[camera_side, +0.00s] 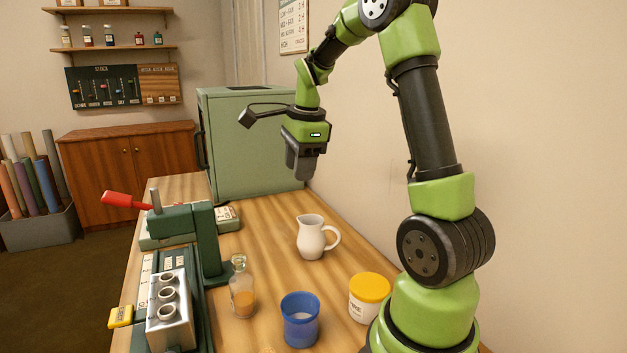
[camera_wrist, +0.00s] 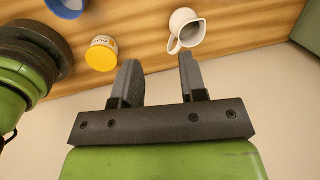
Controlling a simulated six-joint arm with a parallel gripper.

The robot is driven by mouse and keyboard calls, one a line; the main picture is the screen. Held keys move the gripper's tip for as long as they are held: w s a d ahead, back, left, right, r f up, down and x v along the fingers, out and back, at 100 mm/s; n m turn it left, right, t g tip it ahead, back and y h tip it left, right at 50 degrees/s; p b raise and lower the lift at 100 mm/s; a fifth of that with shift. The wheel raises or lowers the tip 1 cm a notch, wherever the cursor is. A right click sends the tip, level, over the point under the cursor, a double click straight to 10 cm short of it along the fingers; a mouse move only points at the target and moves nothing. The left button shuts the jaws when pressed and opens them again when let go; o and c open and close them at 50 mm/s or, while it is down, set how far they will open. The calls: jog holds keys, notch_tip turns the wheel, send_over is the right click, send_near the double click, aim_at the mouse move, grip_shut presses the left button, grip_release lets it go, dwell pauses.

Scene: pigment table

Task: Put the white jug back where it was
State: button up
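The white jug (camera_side: 311,240) stands upright on the wooden table, with its handle to the right in the side view. In the wrist view the jug (camera_wrist: 185,27) shows from above, beyond the fingertips. My gripper (camera_side: 304,178) hangs well above the table, over the area behind the jug and apart from it. In the wrist view the two fingers of my gripper (camera_wrist: 157,62) are spread with nothing between them.
A blue cup (camera_side: 300,320), a yellow-lidded jar (camera_side: 369,297) and a stoppered glass bottle (camera_side: 241,290) stand in front of the jug. A green press with a red handle (camera_side: 187,222) is at left. A green cabinet (camera_side: 252,145) stands at the back.

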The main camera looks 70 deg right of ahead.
jog(key=s+a+r+n+t, duration=0.1)
jog(key=s+a+r+n, duration=0.15)
jog(key=a+n, duration=0.4)
jog(key=s+a+r+n+t, duration=0.1)
jog(key=a+r+n+t, duration=0.1)
jog(key=a+r+n, duration=0.4)
jog(key=s+a+f+n+t+y, duration=0.2)
jog(key=s+a+n, duration=0.5)
jog(key=a+n, duration=0.2)
jog(key=shift+s+a+f+n+y, duration=0.2)
jog(key=shift+a+n+y, duration=0.2)
jog(key=shift+n, duration=0.35)
